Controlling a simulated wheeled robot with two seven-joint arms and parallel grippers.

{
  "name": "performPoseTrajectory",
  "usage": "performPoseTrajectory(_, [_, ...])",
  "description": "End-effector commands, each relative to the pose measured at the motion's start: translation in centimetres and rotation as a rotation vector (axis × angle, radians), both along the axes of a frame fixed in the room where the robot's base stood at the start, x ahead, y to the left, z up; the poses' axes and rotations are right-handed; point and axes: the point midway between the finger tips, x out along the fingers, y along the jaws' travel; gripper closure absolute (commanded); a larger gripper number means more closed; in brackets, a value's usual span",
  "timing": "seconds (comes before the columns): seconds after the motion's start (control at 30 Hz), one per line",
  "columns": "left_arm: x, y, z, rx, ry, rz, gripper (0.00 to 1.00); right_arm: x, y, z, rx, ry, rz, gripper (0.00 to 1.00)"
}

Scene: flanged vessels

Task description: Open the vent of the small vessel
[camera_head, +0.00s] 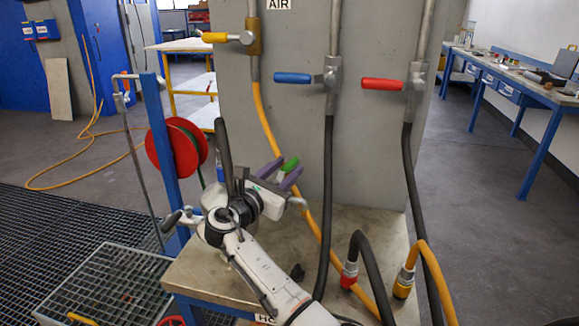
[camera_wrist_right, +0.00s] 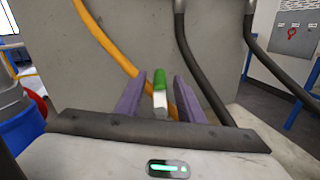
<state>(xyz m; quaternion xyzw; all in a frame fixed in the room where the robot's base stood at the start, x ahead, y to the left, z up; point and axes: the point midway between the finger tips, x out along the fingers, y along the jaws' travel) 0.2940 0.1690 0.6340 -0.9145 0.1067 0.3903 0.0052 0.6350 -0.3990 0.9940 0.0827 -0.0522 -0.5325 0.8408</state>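My right gripper (camera_head: 281,172) reaches over the bench with its two purple fingers apart; its fingers also show in the right wrist view (camera_wrist_right: 159,84). A small handle with a green end and a white base (camera_wrist_right: 160,78) shows between the fingers, with a visible gap on both sides. The green end also shows in the head view (camera_head: 290,164). I cannot tell whether the handle is the vent or how deep it lies between the fingers. The small vessel's body cannot be made out; my gripper and arm cover that area. My left gripper is not in view.
A grey panel (camera_head: 300,130) stands behind the bench (camera_head: 215,275). It carries yellow, blue (camera_head: 293,78) and red (camera_head: 382,84) valve handles. Orange (camera_head: 272,135) and black (camera_head: 327,180) hoses hang close to my right gripper. A red reel (camera_head: 176,147) stands at left.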

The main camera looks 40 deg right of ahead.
Motion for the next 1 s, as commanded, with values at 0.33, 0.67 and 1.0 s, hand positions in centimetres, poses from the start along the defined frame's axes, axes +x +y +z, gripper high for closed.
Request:
performPoseTrajectory(0.33, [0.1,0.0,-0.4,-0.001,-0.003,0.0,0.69,-2.8,6.0,-0.1,0.002,-0.001,0.001,0.65])
performPoseTrajectory(0.67, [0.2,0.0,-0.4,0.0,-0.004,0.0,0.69,-3.5,7.3,0.0,0.001,0.0,0.0,0.65])
performPoseTrajectory(1.0, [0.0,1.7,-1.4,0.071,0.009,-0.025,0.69,-1.9,8.2,4.5,-0.019,-0.174,0.062,1.0])
